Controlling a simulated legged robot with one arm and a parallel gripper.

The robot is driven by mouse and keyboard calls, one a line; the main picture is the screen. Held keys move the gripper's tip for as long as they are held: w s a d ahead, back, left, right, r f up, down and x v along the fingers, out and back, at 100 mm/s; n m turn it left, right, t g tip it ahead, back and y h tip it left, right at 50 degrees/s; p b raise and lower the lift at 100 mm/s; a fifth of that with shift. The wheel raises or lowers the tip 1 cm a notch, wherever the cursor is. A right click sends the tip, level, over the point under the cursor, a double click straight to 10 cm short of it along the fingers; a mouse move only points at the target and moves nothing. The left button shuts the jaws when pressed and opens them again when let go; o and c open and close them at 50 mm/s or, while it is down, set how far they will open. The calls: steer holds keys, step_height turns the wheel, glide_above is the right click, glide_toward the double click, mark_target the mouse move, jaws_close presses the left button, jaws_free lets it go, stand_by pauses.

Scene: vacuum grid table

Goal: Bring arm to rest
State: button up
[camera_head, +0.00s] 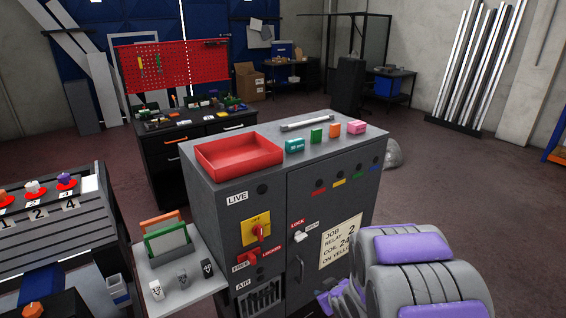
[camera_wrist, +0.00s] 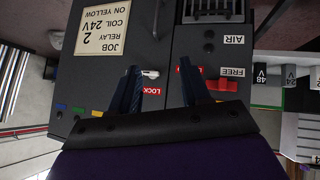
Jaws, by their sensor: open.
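My gripper (camera_wrist: 158,68) shows in the wrist view with its two dark fingers spread apart and nothing between them. It points at the front of the grey cabinet (camera_wrist: 110,45), which appears upside down there. A white handle (camera_wrist: 150,74) by the LOCK label shows between the fingers, and a red switch (camera_wrist: 227,85) lies right of them. I cannot tell a touch from this view. In the head view my grey and purple arm is folded at the lower right, in front of the cabinet (camera_head: 276,215), and it hides the fingers.
A red tray (camera_head: 238,165), a green block (camera_head: 316,135) and other coloured blocks lie on the cabinet top. A side shelf (camera_head: 205,285) holds several small labelled pieces. A slatted bench (camera_head: 45,240) stands at the left. Open floor (camera_head: 460,180) lies to the right.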

steer(key=s+d+r+m+g+h, duration=0.2)
steer(key=s+d+r+g, duration=0.1)
steer(key=s+r, duration=0.3)
steer(key=s+d+r+m+g+h, duration=0.1)
steer(key=s+d+r+m+g, duration=0.2)
steer(key=s, duration=0.6)
steer(key=s+a+r+g, duration=0.1)
steer(key=s+r, duration=0.2)
steer(key=s, duration=0.4)
steer(key=s+a+r+m+g, duration=0.1)
steer(key=s+a+r+g, duration=0.1)
steer(key=s, duration=0.6)
steer(key=s+a+r+g+y, duration=0.1)
steer(key=s+r, duration=0.2)
steer(key=s, duration=0.5)
steer(key=shift+a+r+g, duration=0.3)
steer(key=shift+a+g, duration=0.1)
